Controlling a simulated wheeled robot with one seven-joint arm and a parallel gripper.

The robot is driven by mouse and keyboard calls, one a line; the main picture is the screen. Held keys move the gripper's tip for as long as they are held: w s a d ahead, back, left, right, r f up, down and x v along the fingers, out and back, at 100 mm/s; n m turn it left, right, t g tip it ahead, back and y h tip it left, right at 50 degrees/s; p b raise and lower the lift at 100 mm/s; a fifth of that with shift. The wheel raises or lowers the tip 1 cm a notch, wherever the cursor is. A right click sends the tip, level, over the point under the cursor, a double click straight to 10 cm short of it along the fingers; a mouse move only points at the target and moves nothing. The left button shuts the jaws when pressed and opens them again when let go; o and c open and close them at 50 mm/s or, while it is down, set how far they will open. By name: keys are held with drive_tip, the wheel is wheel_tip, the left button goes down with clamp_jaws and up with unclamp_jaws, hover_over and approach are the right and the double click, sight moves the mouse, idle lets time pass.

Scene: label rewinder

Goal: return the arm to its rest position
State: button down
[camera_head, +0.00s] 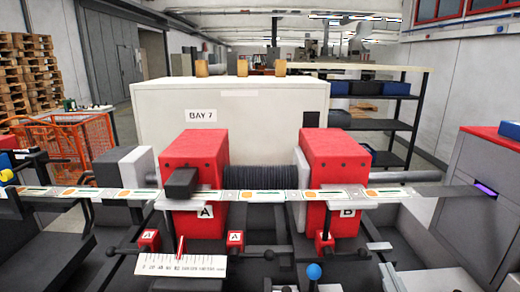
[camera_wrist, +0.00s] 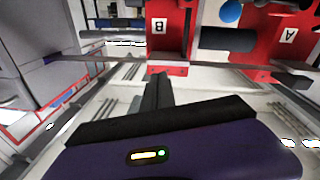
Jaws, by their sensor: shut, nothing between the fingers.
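My gripper (camera_wrist: 157,80) shows in the wrist view, its dark fingers together in the middle with nothing between them. Its dark purple body with a small lit indicator fills the bottom of that view. The fingertips appear just below the red block B (camera_wrist: 168,20), which shows upside down there; I cannot tell how far apart they are. In the head view I cannot make out my gripper. The red blocks A (camera_head: 190,165) and B (camera_head: 335,160) stand on the label rewinder, with a black ribbed roller (camera_head: 258,178) between them.
A label strip (camera_head: 270,195) crosses the machine. A scale plate (camera_head: 180,265) and a blue knob (camera_head: 314,271) are in front. Behind are a white BAY 7 cabinet (camera_head: 215,92) and shelving (camera_head: 385,124). A grey unit (camera_head: 485,185) stands right, an orange cage (camera_head: 75,145) left.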

drive_tip(key=s+a+f+g, duration=0.1)
drive_tip(key=s+f, duration=0.4)
drive_tip(key=s, duration=0.6)
drive_tip(key=s+a+f+m+g+y+b, duration=0.1)
drive_tip(key=s+f, duration=0.4)
drive_tip(key=s, duration=0.7)
drive_tip(key=s+a+f+m+g+b, duration=0.1)
drive_tip(key=s+f+g, duration=0.1)
drive_tip(key=s+f, duration=0.4)
drive_tip(key=s, duration=0.5)
drive_tip(key=shift+s+a+y, duration=0.2)
drive_tip(key=shift+a+y, duration=0.1)
